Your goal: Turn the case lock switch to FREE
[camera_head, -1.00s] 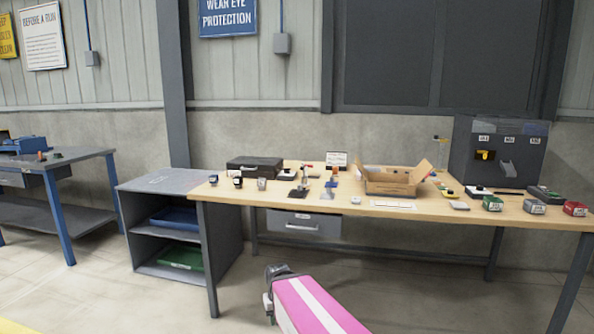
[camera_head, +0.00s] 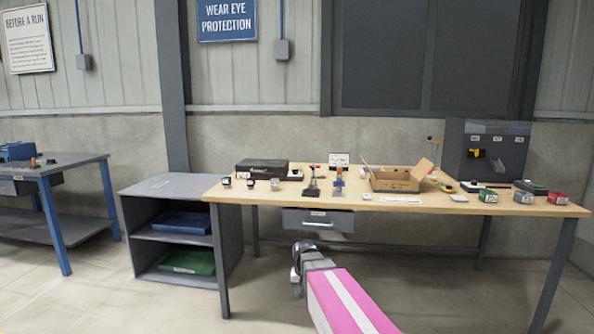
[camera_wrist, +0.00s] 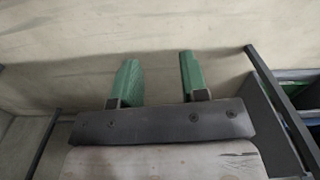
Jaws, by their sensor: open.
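A black case (camera_head: 262,168) sits shut on the back left of the wooden workbench (camera_head: 430,207). Its lock switch cannot be made out; several small devices stand along the bench front, too small to read. My gripper (camera_head: 297,270) is low in front of the bench, below the drawer and apart from everything on top. In the wrist view my gripper (camera_wrist: 158,80) shows two green fingers spread apart with nothing between them, over bare floor.
A grey feeder cabinet (camera_head: 510,150) stands at the bench's back right, near an open cardboard box (camera_head: 398,184). A grey drawer (camera_head: 319,222) hangs under the bench front. A grey shelf unit (camera_head: 150,188) adjoins the left end. Floor in front is clear.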

